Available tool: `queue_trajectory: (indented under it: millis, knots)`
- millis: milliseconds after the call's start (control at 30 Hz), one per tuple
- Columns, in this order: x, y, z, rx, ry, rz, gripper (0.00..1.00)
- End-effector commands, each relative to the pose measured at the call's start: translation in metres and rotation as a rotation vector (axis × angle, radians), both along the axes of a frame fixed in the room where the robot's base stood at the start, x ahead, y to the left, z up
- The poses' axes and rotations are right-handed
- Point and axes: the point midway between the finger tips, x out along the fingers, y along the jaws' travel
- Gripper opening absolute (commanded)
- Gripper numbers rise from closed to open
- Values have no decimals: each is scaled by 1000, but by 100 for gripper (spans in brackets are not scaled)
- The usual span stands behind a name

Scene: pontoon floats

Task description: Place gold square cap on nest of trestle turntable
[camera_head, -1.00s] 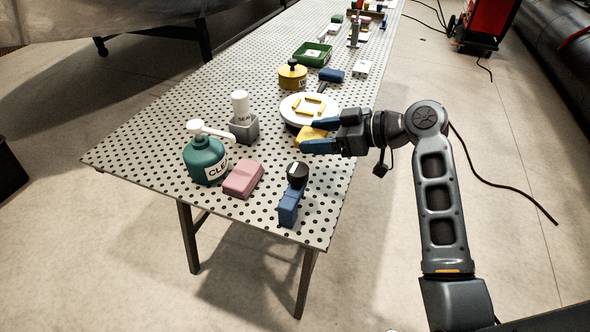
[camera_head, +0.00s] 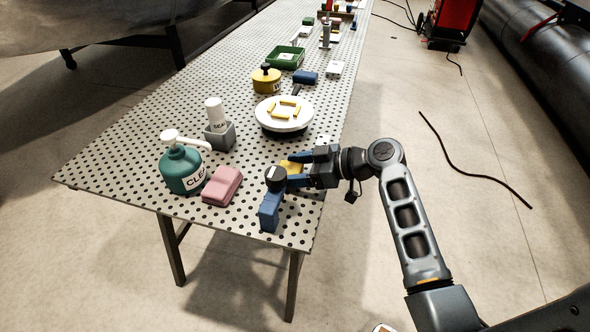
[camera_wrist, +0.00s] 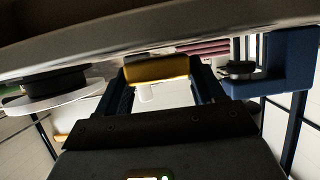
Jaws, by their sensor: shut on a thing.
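The gold square cap (camera_head: 291,166) is between the fingers of my gripper (camera_head: 293,170), which is shut on it. In the wrist view the cap (camera_wrist: 157,69) spans the gap between the two blue fingers. The trestle turntable (camera_head: 271,118) has a round white top on a black base. Yellow bars on its top form a square nest (camera_head: 284,108), with nothing seen inside it. My gripper is on the near side of the turntable, apart from it, close to the table's right edge. The turntable's white disc (camera_wrist: 62,101) shows at left in the wrist view. Part of the cap is hidden by the fingers.
A blue black-topped tool (camera_head: 270,208) stands just left of and nearer than my gripper. A pink block (camera_head: 222,186), a teal bottle (camera_head: 181,171) and a grey holder with a white bottle (camera_head: 219,134) are further left. A yellow canister (camera_head: 266,81) is behind the turntable.

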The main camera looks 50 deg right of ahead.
Motion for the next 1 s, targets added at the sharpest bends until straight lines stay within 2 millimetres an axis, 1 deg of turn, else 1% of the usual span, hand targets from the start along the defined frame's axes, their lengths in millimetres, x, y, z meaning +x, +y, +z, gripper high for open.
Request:
queue_trajectory:
  millis: [67, 300, 467, 500, 700, 767, 1000]
  knots:
    - [0, 0, -4, 0, -1, 1, 30]
    - [0, 0, -4, -1, -2, 1, 30]
    - [1, 0, -9, -1, -2, 2, 30]
    - [0, 0, -8, -1, -1, 2, 70]
    - [0, 0, -8, -1, -1, 2, 89]
    - [0, 0, -8, -1, -1, 2, 93]
    - [0, 0, -7, 0, -1, 1, 93]
